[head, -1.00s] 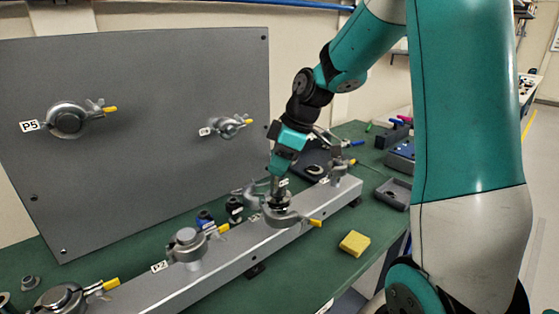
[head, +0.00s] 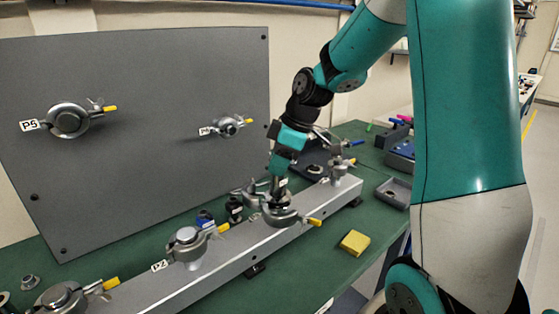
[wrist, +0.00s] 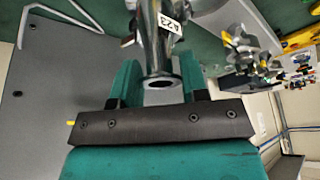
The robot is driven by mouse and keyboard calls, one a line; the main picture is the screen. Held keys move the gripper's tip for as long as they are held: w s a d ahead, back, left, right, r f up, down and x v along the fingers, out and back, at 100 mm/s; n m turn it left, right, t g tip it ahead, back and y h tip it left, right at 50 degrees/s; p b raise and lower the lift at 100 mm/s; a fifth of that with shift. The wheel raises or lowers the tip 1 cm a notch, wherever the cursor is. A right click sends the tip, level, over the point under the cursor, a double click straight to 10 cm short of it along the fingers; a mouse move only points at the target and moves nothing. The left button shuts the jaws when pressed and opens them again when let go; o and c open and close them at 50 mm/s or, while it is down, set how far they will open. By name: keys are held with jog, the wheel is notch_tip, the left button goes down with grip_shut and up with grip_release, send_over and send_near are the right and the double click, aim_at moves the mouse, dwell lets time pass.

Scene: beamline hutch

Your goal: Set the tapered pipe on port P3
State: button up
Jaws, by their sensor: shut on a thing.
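My gripper (head: 281,178) points down over the middle of the long metal rail. In the wrist view its two teal fingers (wrist: 158,82) are shut on the tapered pipe (wrist: 159,38), a shiny metal piece with an "A23" label and an open round end facing the camera. In the head view the pipe is mostly hidden by the gripper. It is right above or on the rail port after P2, probably P3 (head: 283,215), which has a clamp with a yellow handle. The port's own label is not readable, and I cannot tell whether the pipe touches the port.
The rail (head: 222,262) also carries clamped ports at P2 (head: 188,243) and the far end (head: 338,168). The upright grey panel (head: 150,165) bears P5 and P6 behind. A yellow sponge (head: 354,242) lies in front on the green bench; small fittings (head: 234,208) stand behind the rail.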

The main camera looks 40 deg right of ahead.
jog(key=o, duration=1.1)
jog(key=p+v, duration=0.1)
jog(key=v, duration=1.6)
jog(key=shift+r, duration=0.15)
jog(key=shift+s+d, duration=0.1)
